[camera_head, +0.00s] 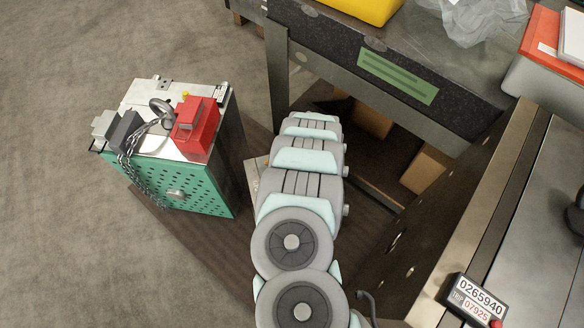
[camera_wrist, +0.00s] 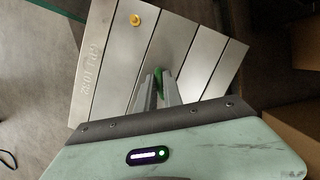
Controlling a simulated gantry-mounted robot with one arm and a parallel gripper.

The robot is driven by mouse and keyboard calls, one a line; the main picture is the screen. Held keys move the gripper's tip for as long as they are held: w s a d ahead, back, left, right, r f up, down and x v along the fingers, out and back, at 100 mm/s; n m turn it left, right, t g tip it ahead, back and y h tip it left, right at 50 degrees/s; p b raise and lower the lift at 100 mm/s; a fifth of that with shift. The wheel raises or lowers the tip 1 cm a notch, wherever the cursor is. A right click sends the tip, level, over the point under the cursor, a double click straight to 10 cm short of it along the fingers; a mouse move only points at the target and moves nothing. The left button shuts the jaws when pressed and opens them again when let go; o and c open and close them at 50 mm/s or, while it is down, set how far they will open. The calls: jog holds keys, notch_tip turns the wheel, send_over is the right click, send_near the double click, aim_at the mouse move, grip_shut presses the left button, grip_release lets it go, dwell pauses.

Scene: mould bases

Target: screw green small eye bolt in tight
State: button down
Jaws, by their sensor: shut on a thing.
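In the wrist view my gripper (camera_wrist: 158,92) points at a grey metal mould base (camera_wrist: 115,65) with several straight grooves and engraved lettering on its left side. Its two fingers are close together on the green small eye bolt (camera_wrist: 158,76), of which only a little green shows between the fingertips. The bolt is over the middle of the block's face. I cannot tell how deep its thread sits. In the head view my arm hides the gripper and the bolt.
A yellow round fitting (camera_wrist: 135,19) sits on the mould base's upper left. In the head view a green perforated cart (camera_head: 160,180) carrying a red box (camera_head: 194,125) and a chain (camera_head: 128,150) stands left of my arm. A dark workbench (camera_head: 400,62) is behind it; grey floor (camera_head: 60,240) is clear at left.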

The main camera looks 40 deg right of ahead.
jog(key=m+p, duration=0.1)
jog(key=m, duration=0.2)
jog(key=shift+r+h+p, duration=0.15)
jog(key=shift+h+p, duration=0.2)
jog(key=shift+h, duration=0.05)
jog(key=m+p, duration=0.1)
jog(key=m, duration=0.2)
jog(key=shift+m+h, duration=0.3)
jog(key=shift+h, duration=0.1)
jog(key=shift+d+m+g+p, duration=0.15)
jog(key=shift+m+g+p, duration=0.2)
jog(key=shift+m, duration=0.85)
jog(key=c, duration=1.4)
grip_release()
jog(key=p+v, duration=0.2)
jog(key=v, duration=0.1)
jog(key=w+p+v, duration=0.1)
jog(key=p+v, duration=0.1)
jog(key=shift+d, duration=0.25)
